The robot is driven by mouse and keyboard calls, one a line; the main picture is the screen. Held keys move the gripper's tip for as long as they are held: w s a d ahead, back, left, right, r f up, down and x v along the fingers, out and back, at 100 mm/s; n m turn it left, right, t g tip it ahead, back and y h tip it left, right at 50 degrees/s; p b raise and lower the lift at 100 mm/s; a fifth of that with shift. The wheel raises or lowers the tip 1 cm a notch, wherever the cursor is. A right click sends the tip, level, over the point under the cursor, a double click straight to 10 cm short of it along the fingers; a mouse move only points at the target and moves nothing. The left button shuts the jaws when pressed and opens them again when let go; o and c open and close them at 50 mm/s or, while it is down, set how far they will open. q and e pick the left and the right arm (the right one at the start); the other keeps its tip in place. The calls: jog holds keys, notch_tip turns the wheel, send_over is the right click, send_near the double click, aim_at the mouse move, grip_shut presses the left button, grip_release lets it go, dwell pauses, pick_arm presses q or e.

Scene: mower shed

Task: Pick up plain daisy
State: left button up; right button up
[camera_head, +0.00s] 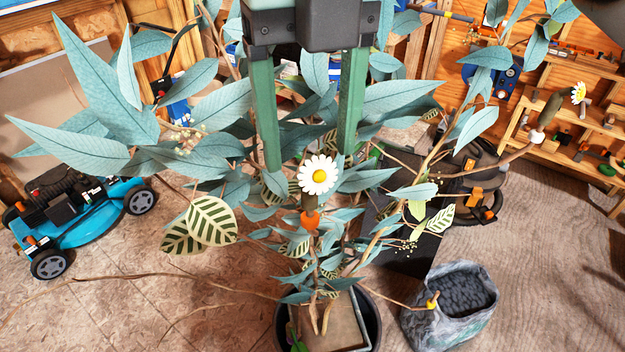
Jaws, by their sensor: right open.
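A daisy (318,175) with white petals and a yellow centre stands in the middle of a leafy potted plant (210,108), on a brown stem above an orange collar (310,219). My right gripper (310,160) comes down from the top with its two green fingers apart. The daisy shows between and just below the fingertips, with nothing held. A second daisy (578,92) sits at the far right on a brown branch tip with a pale collar (536,136). I cannot tell which daisy is called plain. My left gripper is not in view.
Large blue-green leaves and thin branches surround the fingers. The plant's dark pot (372,318) is at the bottom. A grey bag (452,325) stands to its right. A blue mower (90,215) is at left, wooden shelves (590,135) at right. The right foreground floor is clear.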

aim_at(310, 172)
jog(key=f, duration=0.5)
jog(key=shift+w, duration=0.25)
jog(key=shift+c, duration=0.4)
grip_shut()
